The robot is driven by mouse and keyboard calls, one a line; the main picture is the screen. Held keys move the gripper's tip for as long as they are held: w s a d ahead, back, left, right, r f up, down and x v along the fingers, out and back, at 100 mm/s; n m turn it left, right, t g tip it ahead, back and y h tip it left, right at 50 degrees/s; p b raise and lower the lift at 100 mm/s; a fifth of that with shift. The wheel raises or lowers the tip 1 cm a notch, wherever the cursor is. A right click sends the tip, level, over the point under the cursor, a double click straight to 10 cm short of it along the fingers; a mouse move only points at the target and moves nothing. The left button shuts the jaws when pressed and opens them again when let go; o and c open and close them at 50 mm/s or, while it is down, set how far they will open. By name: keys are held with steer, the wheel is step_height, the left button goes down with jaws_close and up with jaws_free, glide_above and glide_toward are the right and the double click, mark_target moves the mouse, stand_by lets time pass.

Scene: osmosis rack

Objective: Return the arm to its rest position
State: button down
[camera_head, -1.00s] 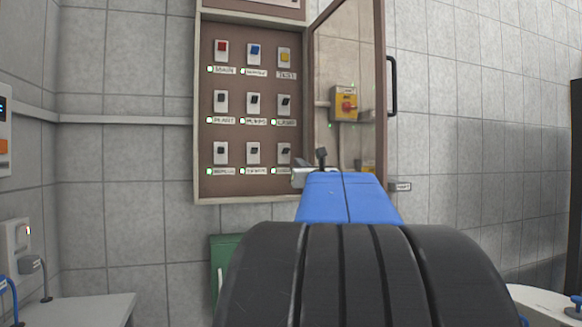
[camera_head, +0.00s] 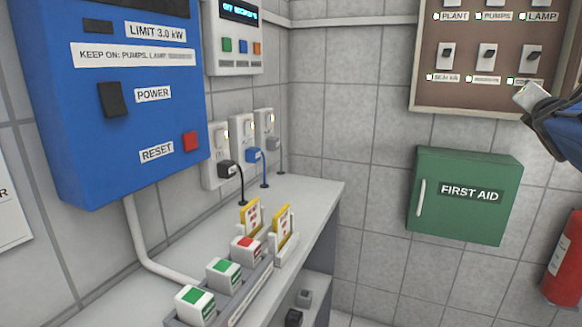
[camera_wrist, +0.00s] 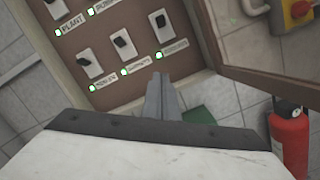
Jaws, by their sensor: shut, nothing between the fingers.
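My gripper (camera_head: 528,97) shows at the right edge of the head view, in front of the lower right corner of the brown switch panel (camera_head: 434,90). Most of my arm is outside that view. In the wrist view, my gripper's fingers (camera_wrist: 160,88) are together with nothing between them. They point at the lower part of the switch panel (camera_wrist: 107,75), near its bottom row of dark switches. I cannot tell exactly how far the fingertips are from the panel.
The panel's glazed door (camera_wrist: 262,82) stands open at right in the wrist view. A red extinguisher (camera_head: 566,262) and green first-aid box (camera_head: 464,196) are below the panel. A blue power box (camera_head: 135,115) and a bench (camera_head: 318,190) with several colored blocks are at left.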

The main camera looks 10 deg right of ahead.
steer(key=s+a+f+m+g+y, duration=0.25)
steer(key=a+f+m, duration=0.45)
steer(key=a+f, duration=0.45)
steer(key=s+a+f+m+g+y, duration=0.2)
steer(key=a+f+m+g+y, duration=0.1)
steer(key=a+f+m, duration=0.8)
steer(key=s+a+f+m+g+y, duration=0.2)
steer(key=s+a+f, duration=0.5)
steer(key=s+f, duration=0.1)
steer(key=s+a+f+m+g+y, duration=0.2)
steer(key=s+a+f, duration=0.5)
steer(key=f, duration=0.4)
steer(key=shift+s+a+f+g+y, duration=0.15)
steer(key=shift+s+a+g+y, duration=0.2)
steer(key=shift+a+g+y, duration=0.35)
